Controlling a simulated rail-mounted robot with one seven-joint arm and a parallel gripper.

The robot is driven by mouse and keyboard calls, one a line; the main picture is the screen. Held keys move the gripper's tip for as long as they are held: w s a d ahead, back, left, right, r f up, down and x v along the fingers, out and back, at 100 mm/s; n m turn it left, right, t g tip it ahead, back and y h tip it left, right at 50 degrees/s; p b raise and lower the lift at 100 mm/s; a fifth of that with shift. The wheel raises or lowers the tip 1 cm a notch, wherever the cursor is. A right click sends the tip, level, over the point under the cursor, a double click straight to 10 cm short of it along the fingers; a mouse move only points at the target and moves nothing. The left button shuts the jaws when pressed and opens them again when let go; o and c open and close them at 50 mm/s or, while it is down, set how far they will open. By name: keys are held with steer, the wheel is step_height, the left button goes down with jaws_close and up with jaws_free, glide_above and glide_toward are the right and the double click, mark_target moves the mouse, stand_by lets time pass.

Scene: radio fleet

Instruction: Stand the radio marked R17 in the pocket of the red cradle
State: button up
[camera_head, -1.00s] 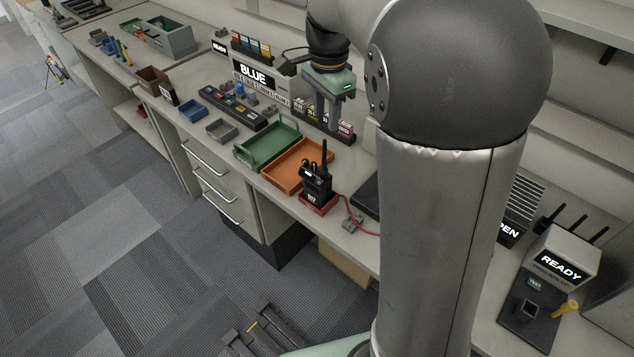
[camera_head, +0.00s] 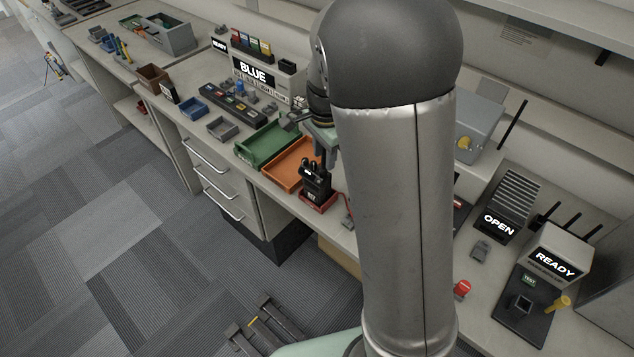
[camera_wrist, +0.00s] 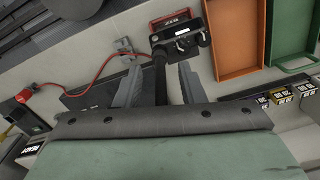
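A black radio (camera_head: 316,182) with a tall antenna stands upright in the red cradle (camera_head: 318,206) on the bench. In the wrist view the radio (camera_wrist: 184,38) and the red cradle (camera_wrist: 160,21) are at top centre. A small dark label there has light marks that I cannot read surely. My gripper (camera_head: 323,150) is just above the radio, partly hidden by my arm. In the wrist view my gripper (camera_wrist: 158,82) has its two fingers apart, with the dark antenna showing between them. I see no grip on the radio body.
An orange tray (camera_head: 276,175) and a green tray (camera_head: 243,151) lie left of the cradle. Boxes marked OPEN (camera_head: 498,224) and READY (camera_head: 555,264) stand at the right.

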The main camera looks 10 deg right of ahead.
jaws_close()
steer(key=shift+r, duration=0.1)
stand_by(1.2)
